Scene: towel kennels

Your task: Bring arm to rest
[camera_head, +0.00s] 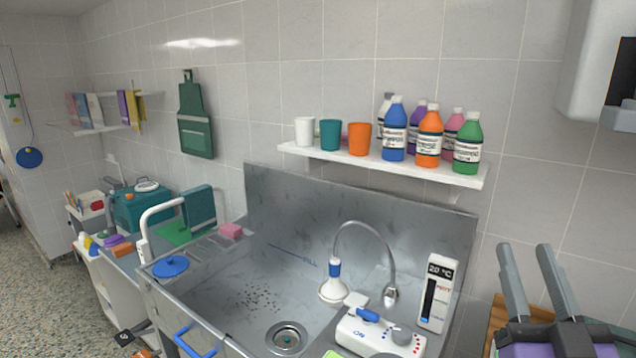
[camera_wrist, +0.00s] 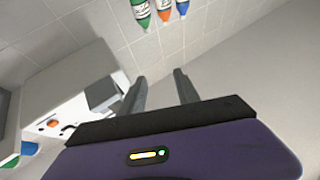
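My gripper (camera_head: 530,283) is at the lower right of the head view, in front of the tiled wall and to the right of the sink. Its two grey fingers stand apart, with nothing between them. In the wrist view my gripper (camera_wrist: 160,90) is also open and empty, its fingers pointing toward the tiled wall. My arm behind it is mostly out of the head view.
A metal sink (camera_head: 357,204) with a hose tap and a white control box (camera_head: 380,338) lies left of my gripper. A wall shelf (camera_head: 400,167) holds cups and several bottles. A white wall unit (camera_head: 590,60) hangs above right.

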